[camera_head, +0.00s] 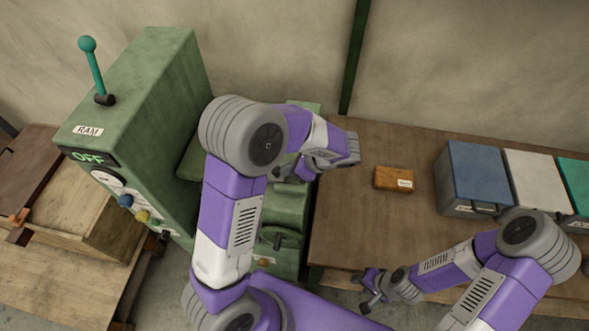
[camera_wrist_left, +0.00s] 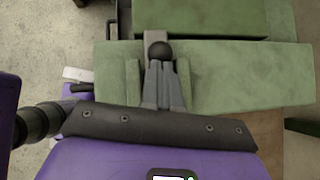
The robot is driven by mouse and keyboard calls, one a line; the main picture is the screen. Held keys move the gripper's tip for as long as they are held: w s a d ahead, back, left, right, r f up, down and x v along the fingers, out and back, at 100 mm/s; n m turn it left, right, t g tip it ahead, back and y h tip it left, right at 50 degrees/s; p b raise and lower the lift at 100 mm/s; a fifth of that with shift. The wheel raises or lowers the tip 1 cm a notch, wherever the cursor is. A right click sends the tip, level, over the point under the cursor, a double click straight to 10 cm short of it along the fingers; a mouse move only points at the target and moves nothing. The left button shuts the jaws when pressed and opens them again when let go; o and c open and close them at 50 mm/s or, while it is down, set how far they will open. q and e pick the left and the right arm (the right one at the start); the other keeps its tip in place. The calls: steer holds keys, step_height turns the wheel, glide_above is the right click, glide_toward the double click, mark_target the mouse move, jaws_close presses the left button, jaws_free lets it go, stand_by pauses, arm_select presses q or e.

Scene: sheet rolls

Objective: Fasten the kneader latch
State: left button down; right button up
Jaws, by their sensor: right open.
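The green machine (camera_head: 150,120) stands at left, with a "RAM" label, a display reading "OFF" and a teal-knobbed lever (camera_head: 92,62) upright on top. My left gripper (camera_head: 283,174) is over its lower right part, partly hidden by my arm in the head view. In the left wrist view, a round black knob (camera_wrist_left: 162,50), seemingly the latch handle, sits at the fingertips of my left gripper (camera_wrist_left: 163,72). The fingers are close together around its stem, against green metal (camera_wrist_left: 225,75). My right gripper (camera_head: 369,301) is open and empty near the wooden table's front edge.
The wooden table (camera_head: 345,215) holds a small labelled brown block (camera_head: 394,178) and blue (camera_head: 473,175), white (camera_head: 535,178) and green (camera_head: 575,180) boxes at right. A wooden bench (camera_head: 50,265) stands at the far left. The table's left part is clear.

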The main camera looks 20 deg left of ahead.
mark_target(277, 171)
arm_select(q)
steer(key=a, duration=0.1)
steer(key=s+a, duration=0.1)
steer(key=a, duration=0.1)
steer(key=shift+w+d+r+p, duration=0.15)
steer(key=shift+d+p, duration=0.15)
steer(key=shift+d, duration=0.3)
steer(key=d, duration=0.1)
steer(key=d+r+p, duration=0.1)
steer(key=d, duration=0.1)
steer(key=shift+d, duration=0.15)
steer(key=v, duration=0.9)
steer(key=shift+r, duration=0.15)
